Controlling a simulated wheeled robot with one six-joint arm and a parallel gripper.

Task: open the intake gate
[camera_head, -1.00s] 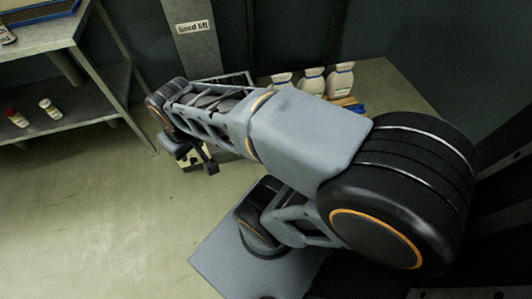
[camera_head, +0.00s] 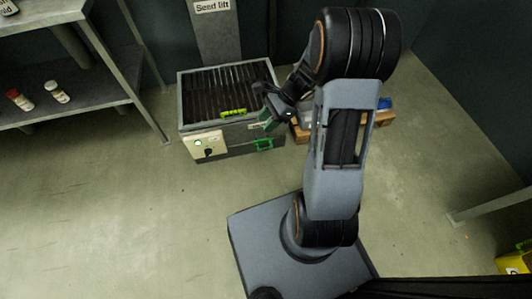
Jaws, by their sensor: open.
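A low grey box (camera_head: 190,110) with a dark slatted top (camera_head: 222,84) stands under the sign reading "Seed lift" (camera_head: 212,6). One bright green handle (camera_head: 233,112) is at the front edge of the slats. A second green handle (camera_head: 264,144) is low on the front face, at its right. I cannot tell which belongs to the intake gate, or how far the gate is open. My gripper (camera_head: 267,107) is open at the box's front right corner, above the lower handle. Its fingers are small and dark, and contact cannot be told.
A pale control panel (camera_head: 205,145) with a lit green button and a dark knob is on the box's front left. A grey shelf (camera_head: 75,95) with small bottles stands at left. A wooden pallet (camera_head: 300,133) is partly behind my arm. The floor in front is clear.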

